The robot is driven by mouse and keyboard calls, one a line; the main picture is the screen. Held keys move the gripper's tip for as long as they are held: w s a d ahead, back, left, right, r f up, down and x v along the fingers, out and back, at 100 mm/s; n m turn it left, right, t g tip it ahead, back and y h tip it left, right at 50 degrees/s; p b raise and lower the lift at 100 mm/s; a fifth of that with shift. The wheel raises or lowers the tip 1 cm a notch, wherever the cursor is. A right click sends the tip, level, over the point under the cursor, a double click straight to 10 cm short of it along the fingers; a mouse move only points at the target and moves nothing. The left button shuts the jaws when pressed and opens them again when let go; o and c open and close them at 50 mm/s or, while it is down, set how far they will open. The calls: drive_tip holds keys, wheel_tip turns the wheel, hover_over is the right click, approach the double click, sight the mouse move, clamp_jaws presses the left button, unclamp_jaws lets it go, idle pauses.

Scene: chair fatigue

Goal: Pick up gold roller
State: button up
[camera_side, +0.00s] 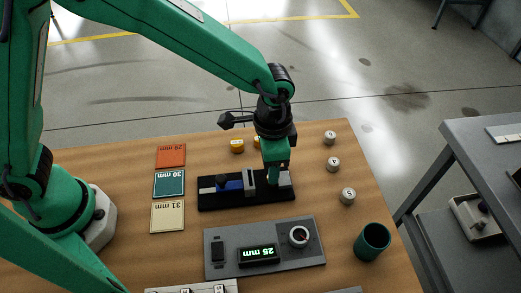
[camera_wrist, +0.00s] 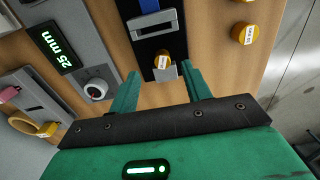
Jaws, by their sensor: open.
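One gold roller (camera_wrist: 163,60) with a white label sits at the end of the black fixture (camera_wrist: 150,30), beside a silver block. In the wrist view it lies just beyond and between my fingertips. Two more gold rollers stand on the wooden table; one (camera_wrist: 245,33) is right of the fixture in the wrist view, and one (camera_side: 237,146) shows behind the fixture in the side view, with another partly hidden by my arm. My gripper (camera_wrist: 160,80) is open and empty. In the side view it (camera_side: 275,182) is low over the fixture's right part and hides the fixture's roller.
A grey gauge box (camera_side: 265,248) with a dial reads 25 mm in front of the fixture. Orange, green and cream cards (camera_side: 168,216) lie left. Several pale rollers (camera_side: 333,164) and a green cup (camera_side: 372,242) stand right. A grey side table (camera_side: 490,150) is beyond the right edge.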

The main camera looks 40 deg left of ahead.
drive_tip(key=shift+w+f, duration=0.2)
drive_tip(key=shift+f, duration=2.4)
clamp_jaws()
drive_tip(key=shift+r, duration=0.2)
drive_tip(key=shift+r, duration=0.5)
drive_tip(key=r, duration=0.3)
drive_tip(key=shift+s+d+r, duration=0.1)
drive_tip(key=shift+s+d, duration=0.05)
drive_tip(key=shift+s, duration=0.15)
drive_tip(key=s+d+r, duration=0.3)
drive_tip(key=s+r, duration=0.3)
drive_tip(key=s, duration=0.4)
drive_tip(key=shift+s+d+r, duration=0.2)
drive_tip(key=shift+d+r, duration=0.05)
drive_tip(key=shift+d, duration=0.15)
